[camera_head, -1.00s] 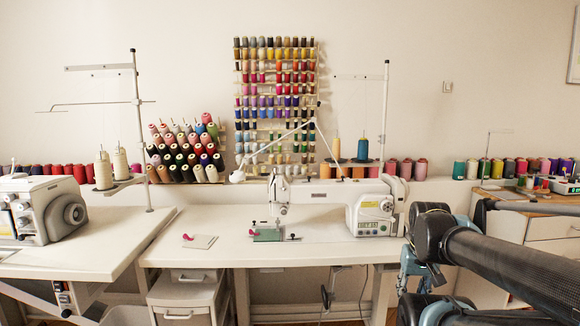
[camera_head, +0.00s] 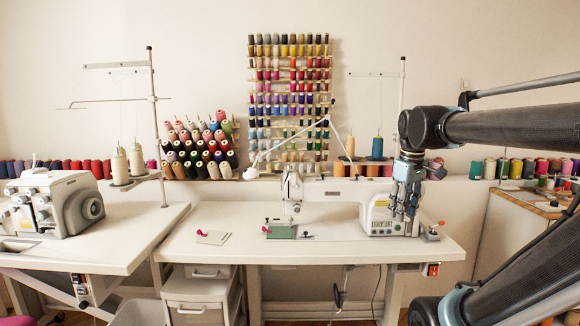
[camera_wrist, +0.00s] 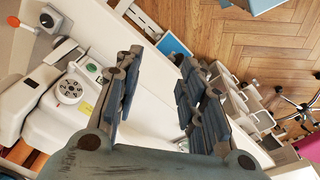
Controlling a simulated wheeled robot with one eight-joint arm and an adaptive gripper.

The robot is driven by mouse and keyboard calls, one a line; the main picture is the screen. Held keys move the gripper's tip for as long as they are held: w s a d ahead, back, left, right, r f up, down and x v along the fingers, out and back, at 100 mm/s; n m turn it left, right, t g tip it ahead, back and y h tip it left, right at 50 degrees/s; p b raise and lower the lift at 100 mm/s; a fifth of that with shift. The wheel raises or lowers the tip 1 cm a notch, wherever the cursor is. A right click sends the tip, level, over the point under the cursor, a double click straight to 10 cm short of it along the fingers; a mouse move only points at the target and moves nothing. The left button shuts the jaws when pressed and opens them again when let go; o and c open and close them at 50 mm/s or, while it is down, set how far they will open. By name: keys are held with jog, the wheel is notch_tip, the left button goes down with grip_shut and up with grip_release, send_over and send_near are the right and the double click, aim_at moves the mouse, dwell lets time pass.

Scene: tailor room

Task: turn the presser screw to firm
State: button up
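The white sewing machine (camera_head: 335,190) stands on the middle table, its needle head (camera_head: 292,190) at the left end. The presser screw is too small to pick out with certainty at that head. A green block with a dark red knob (camera_head: 280,232) sits below the head. My gripper (camera_head: 402,212) points down in front of the machine's right end, well right of the head. In the wrist view my gripper (camera_wrist: 160,62) is open, with nothing between its fingers. The machine's white housing with a numbered dial (camera_wrist: 70,88) shows left of the fingers.
A flat plate with a red knob (camera_head: 212,237) lies on the bare left part of the middle table (camera_head: 225,252). A second machine (camera_head: 60,205) stands on the left table. Thread spools (camera_head: 198,150) and thin thread stands (camera_head: 152,110) rise behind. The table's front strip is clear.

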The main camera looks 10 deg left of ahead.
jog(key=w+a+r+n, duration=0.6)
jog(key=w+a+r, duration=0.3)
jog(key=r, duration=0.2)
notch_tip(320, 180, up, 13)
jog(key=n+g, duration=0.2)
jog(key=n, duration=1.3)
send_over(290, 168)
jog(key=w, duration=0.1)
jog(key=f, duration=1.7)
jog(key=shift+a, duration=0.2)
